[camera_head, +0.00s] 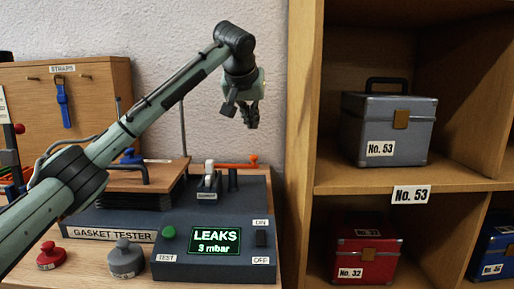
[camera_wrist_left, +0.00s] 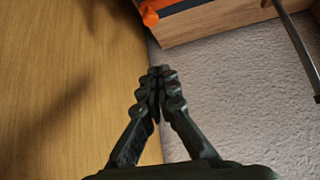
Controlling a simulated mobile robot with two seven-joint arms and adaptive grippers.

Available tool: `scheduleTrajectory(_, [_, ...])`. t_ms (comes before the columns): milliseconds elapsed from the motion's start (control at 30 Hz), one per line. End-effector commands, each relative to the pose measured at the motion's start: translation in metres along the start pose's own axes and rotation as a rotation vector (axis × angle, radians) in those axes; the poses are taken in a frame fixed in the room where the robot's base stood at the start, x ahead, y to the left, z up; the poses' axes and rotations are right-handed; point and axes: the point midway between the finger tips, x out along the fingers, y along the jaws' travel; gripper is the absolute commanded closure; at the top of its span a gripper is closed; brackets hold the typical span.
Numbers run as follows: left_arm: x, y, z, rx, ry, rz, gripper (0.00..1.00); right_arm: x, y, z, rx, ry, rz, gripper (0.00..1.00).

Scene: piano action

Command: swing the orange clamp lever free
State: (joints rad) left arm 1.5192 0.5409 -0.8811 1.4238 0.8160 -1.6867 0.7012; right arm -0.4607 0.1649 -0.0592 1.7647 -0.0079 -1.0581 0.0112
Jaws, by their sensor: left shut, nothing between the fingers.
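The orange clamp lever (camera_head: 232,165) lies roughly level across the back right of the gasket tester (camera_head: 90,219), with a round orange knob (camera_head: 254,159) at its right end. My left gripper (camera_head: 250,121) is shut and empty, in the air above the lever and in front of the wall, not touching it. In the left wrist view the shut fingertips (camera_wrist_left: 159,72) meet, and an orange end (camera_wrist_left: 150,15), likely the lever's, shows at the top edge, apart from them. My right gripper is not in view.
The wooden shelf (camera_head: 305,150) stands close to the right of the tester, holding a grey case (camera_head: 388,137) and a red case (camera_head: 366,255). A thin upright rod (camera_head: 183,130) stands behind the tester. Its display (camera_head: 214,240) reads "LEAKS 3 mbar".

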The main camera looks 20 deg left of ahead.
Motion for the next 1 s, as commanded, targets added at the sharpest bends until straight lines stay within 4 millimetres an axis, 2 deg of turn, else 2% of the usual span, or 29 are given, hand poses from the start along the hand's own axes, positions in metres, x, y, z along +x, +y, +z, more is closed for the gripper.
scheduleTrajectory(367, [0.006, 0.000, 0.000, -0.002, -0.001, -0.001, 1.00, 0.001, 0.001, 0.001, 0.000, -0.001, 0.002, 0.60])
scheduleTrajectory(467, [0.018, 0.000, 0.001, -0.002, -0.002, -0.001, 1.00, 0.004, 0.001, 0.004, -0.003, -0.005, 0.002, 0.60])
scheduleTrajectory(900, [0.097, 0.000, 0.000, -0.002, -0.002, -0.001, 1.00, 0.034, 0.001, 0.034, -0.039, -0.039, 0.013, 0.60])
scheduleTrajectory(933, [0.101, 0.000, 0.000, -0.002, -0.002, -0.002, 1.00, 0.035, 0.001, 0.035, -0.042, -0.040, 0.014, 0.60])
scheduleTrajectory(1000, [0.096, -0.001, 0.007, 0.000, 0.003, -0.001, 1.00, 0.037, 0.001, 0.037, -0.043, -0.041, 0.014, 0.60])
